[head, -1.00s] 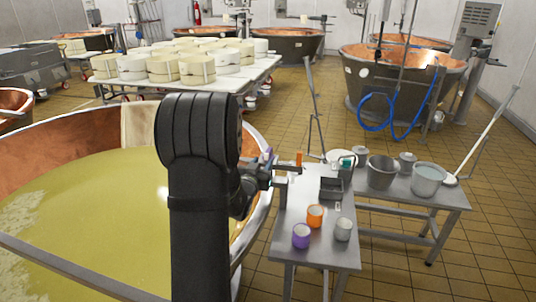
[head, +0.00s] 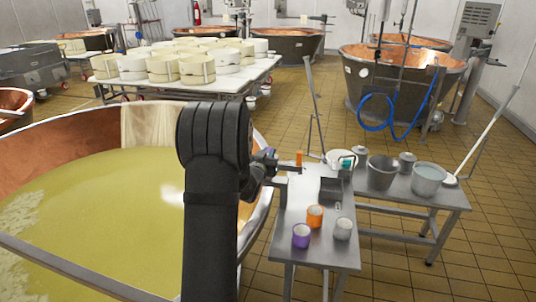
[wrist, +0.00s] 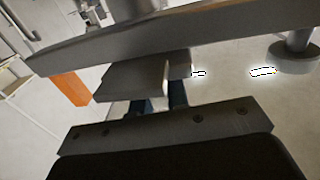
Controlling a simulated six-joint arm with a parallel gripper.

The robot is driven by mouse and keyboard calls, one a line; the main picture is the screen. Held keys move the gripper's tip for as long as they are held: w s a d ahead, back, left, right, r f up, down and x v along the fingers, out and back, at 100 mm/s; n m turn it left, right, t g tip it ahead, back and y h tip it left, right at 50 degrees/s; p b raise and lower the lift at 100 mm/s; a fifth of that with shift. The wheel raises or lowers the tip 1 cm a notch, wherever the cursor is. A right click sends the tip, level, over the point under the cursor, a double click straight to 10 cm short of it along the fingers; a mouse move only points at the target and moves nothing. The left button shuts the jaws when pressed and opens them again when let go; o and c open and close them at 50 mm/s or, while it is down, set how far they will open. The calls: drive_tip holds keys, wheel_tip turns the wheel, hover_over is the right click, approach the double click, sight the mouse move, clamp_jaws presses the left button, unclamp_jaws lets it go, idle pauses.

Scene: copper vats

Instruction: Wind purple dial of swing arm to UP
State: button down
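A purple cup-shaped round piece (head: 301,236) stands at the front left of the small steel table. I cannot tell whether it is the purple dial, and no UP mark can be read. My gripper (head: 288,167) is over the far left edge of that table, well behind the purple piece, beside a small upright orange piece (head: 299,158). In the wrist view, grey finger plates (wrist: 148,78) lie under a long grey bar (wrist: 190,35), and an orange block (wrist: 70,88) shows at left. The finger gap is unclear. No swing arm can be identified with certainty.
An orange cup (head: 315,216) and a grey cup (head: 343,229) stand near the purple piece. A dark box (head: 331,188) sits behind them. A second table holds a bucket (head: 382,172) and a pot (head: 428,179). A large copper vat (head: 60,142) fills the left.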

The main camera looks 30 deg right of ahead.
drive_tip(key=shift+n+t+y, duration=0.8)
drive_tip(key=shift+t+y, duration=0.1)
drive_tip(key=c, duration=1.4)
unclamp_jaws()
drive_tip(key=v, duration=1.7)
drive_tip(key=shift+s, duration=0.2)
drive_tip(key=shift+w, duration=0.1)
drive_tip(key=x, duration=1.7)
drive_tip(key=shift+w, duration=0.1)
